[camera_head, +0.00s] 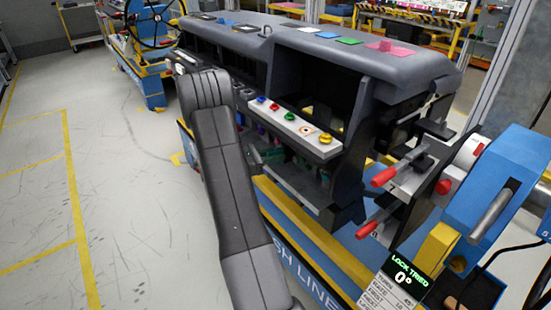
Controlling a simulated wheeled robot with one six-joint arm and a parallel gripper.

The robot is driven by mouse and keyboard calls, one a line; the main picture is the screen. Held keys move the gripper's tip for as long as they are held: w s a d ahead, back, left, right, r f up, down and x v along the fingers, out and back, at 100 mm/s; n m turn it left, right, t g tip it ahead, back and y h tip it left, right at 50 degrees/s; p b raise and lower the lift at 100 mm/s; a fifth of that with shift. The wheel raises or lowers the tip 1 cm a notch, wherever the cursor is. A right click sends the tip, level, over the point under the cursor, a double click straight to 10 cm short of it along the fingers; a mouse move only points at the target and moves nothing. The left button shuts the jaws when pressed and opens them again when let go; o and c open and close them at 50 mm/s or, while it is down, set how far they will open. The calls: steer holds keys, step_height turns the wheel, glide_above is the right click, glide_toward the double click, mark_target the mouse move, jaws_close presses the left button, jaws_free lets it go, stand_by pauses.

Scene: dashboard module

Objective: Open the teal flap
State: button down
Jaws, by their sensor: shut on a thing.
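The dashboard module (385,62) is a long dark grey unit with open bays in its front. A small dark teal piece, seemingly the teal flap (272,156), shows low in the front, below the button strip. My grey arm rises from the bottom middle and bends over in front of the module's left part. My gripper (256,158) is mostly hidden behind my arm, and only a small grey part shows beside the teal piece. It appears shut on the flap's edge. How far the flap stands open cannot be told.
A pale strip (322,150) with several coloured buttons runs just above the flap. The grey floor (130,215) at left is clear.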

steer(key=shift+w+a+r+m+g, duration=0.15)
steer(key=shift+w+m+g, duration=0.15)
steer(key=shift+m+g, duration=0.25)
steer(key=c, duration=1.3)
jaws_free()
steer(key=b+v, duration=0.1)
steer(key=v, duration=1.2)
steer(key=shift+a+f, duration=0.25)
steer(key=shift+a, duration=0.1)
steer(key=shift+g, duration=0.25)
steer(key=x, duration=0.7)
steer(key=p+x, duration=0.1)
steer(key=x, duration=0.6)
steer(key=shift+r, duration=0.2)
steer(key=shift+n, duration=0.25)
